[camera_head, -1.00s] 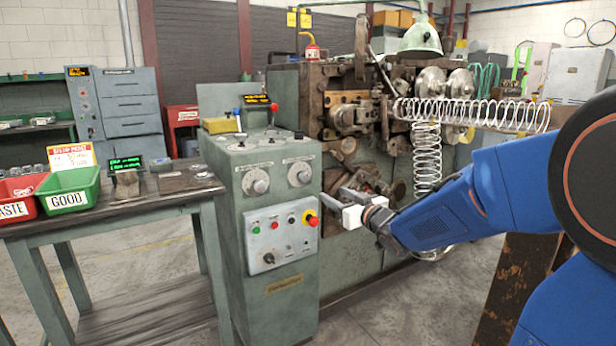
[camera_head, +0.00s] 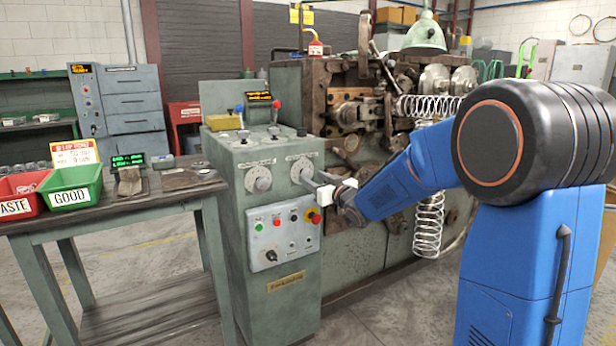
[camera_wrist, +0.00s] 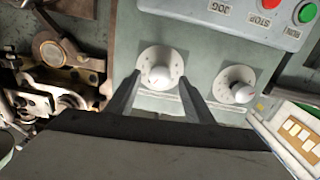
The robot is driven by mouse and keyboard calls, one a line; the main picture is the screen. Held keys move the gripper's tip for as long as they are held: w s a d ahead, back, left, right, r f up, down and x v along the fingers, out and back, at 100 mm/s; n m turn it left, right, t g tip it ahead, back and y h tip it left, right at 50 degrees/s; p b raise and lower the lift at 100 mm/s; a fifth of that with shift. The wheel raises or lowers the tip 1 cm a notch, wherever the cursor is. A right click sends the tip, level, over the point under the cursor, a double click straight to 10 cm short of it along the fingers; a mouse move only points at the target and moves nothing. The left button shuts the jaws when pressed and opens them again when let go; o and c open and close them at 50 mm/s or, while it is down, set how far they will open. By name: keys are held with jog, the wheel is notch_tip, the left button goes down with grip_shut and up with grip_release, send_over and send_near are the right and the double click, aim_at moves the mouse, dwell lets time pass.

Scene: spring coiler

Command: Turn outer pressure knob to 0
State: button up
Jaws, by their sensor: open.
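The green control cabinet (camera_head: 280,240) carries two pale round knobs on dial plates, a left knob (camera_head: 258,180) and a right knob (camera_head: 302,171) in the head view. Their labels are too small to read, so I cannot tell which is the outer pressure knob. My gripper (camera_head: 313,183) is open, its fingers pointing at the right knob. In the wrist view, turned upside down, this same knob (camera_wrist: 159,76) appears between the fingertips (camera_wrist: 159,79). I cannot tell whether they touch it. The other knob (camera_wrist: 240,92) is to the right there, outside the fingers.
Below the knobs is a grey button panel (camera_head: 284,234) with a red-and-yellow stop button (camera_head: 312,215). The coiling machine (camera_head: 345,105) stands right behind. A bench (camera_head: 130,206) with green (camera_head: 72,188) and red bins is at left.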

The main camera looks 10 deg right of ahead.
aim_at(309, 175)
jog(key=shift+x, duration=2.1)
jog(key=c, duration=1)
